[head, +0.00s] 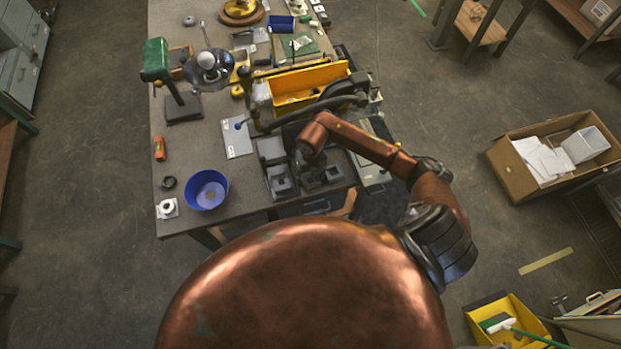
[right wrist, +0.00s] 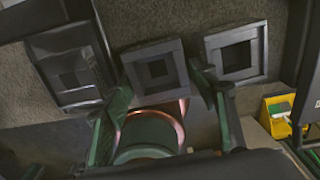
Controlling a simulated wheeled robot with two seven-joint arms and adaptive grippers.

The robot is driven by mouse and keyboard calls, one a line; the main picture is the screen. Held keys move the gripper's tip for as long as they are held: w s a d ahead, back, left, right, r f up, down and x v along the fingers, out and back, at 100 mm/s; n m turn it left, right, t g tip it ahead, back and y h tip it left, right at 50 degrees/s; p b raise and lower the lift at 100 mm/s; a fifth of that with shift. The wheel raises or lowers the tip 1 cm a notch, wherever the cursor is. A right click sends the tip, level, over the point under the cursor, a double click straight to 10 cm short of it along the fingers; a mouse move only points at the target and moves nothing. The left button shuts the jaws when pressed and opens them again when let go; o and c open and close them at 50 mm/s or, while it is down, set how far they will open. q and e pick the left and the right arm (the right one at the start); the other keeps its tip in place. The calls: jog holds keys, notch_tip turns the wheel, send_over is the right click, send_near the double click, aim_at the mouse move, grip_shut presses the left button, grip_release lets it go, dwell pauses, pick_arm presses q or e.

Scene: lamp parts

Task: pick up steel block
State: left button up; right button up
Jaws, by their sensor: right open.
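Several grey metallic square blocks with stepped square recesses lie near the front edge of the table; I cannot tell for sure which one is the steel block. In the right wrist view, the middle block (right wrist: 137,57) is between and just beyond the green fingertips of my right gripper (right wrist: 163,84), with a right block (right wrist: 261,50) beside it and a wider left piece (right wrist: 40,50). The right gripper is open and empty. In the head view, my right wrist partly hides the blocks; the left block (head: 281,181) shows clearly. My left gripper is not in view.
A blue bowl (head: 206,189) stands left of the blocks on the table (head: 235,203). A yellow bin (head: 310,81), a green-topped stand (head: 155,58) and a grey plate (head: 237,139) are farther back.

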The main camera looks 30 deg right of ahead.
jog(key=shift+f, duration=0.35)
jog(key=shift+c, duration=0.3)
jog(key=c, duration=1.1)
